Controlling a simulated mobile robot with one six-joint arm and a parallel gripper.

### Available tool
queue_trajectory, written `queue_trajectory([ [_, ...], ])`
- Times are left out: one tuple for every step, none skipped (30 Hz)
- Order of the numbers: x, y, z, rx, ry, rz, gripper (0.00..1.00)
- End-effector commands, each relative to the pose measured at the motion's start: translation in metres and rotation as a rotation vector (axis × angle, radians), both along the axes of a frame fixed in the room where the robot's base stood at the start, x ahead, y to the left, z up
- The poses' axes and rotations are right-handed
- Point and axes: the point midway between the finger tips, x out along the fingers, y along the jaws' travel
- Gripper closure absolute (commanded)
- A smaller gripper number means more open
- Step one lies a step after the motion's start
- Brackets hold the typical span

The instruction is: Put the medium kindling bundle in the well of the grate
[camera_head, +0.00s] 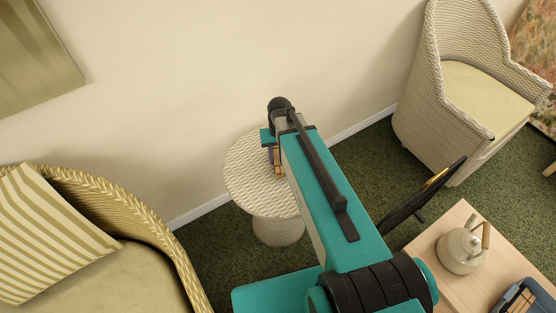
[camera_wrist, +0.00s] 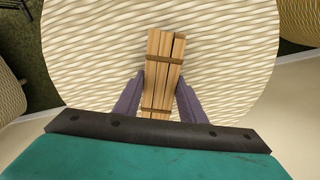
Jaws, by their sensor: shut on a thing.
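A kindling bundle (camera_wrist: 163,62) of pale wooden sticks, tied with two brown bands, is between the purple fingers of my gripper (camera_wrist: 160,82). The gripper is shut on it. The bundle is over the round wicker side table (camera_wrist: 90,60); I cannot tell whether it touches the top. In the head view my gripper (camera_head: 271,155) is over the same table (camera_head: 245,180), and my arm hides most of the bundle. I cannot tell from one bundle whether it is the medium one. I cannot make out the grate in either view.
A wicker sofa (camera_head: 130,270) with a striped cushion (camera_head: 45,235) is at left, a wicker armchair (camera_head: 470,95) at upper right. A wooden table (camera_head: 425,250) at lower right bears a kettle (camera_head: 461,250) and a blue-grey holder (camera_head: 505,306) with wooden pieces.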

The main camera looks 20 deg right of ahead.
Motion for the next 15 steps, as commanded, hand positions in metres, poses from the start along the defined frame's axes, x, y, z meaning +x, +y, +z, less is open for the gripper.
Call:
queue_trajectory([
  [0.0, 0.0, 0.005, 0.0, -0.003, 0.0, 0.92],
  [0.0, 0.0, 0.009, 0.0, -0.003, 0.0, 0.92],
  [0.0, 0.0, 0.014, 0.0, -0.003, 0.0, 0.92],
  [0.0, 0.0, 0.018, 0.0, -0.002, 0.0, 0.92],
  [-0.004, 0.0, 0.018, 0.0, -0.001, 0.0, 0.92],
  [-0.011, 0.0, 0.017, 0.0, 0.0, 0.0, 0.92],
  [-0.015, 0.0, 0.018, 0.0, 0.0, 0.0, 0.92],
  [-0.018, 0.0, 0.018, 0.0, 0.0, 0.0, 0.92],
  [-0.023, 0.0, 0.018, 0.0, 0.0, 0.0, 0.92],
  [-0.026, 0.0, 0.019, 0.0, 0.0, 0.0, 0.92],
  [-0.029, 0.0, 0.019, 0.0, 0.0, 0.0, 0.92],
  [-0.033, 0.0, 0.021, 0.0, 0.0, 0.0, 0.92],
  [-0.036, 0.0, 0.023, 0.0, 0.001, 0.0, 0.92],
  [-0.04, 0.0, 0.023, 0.0, 0.001, 0.0, 0.92],
  [-0.044, 0.0, 0.024, 0.0, 0.001, 0.0, 0.92],
])
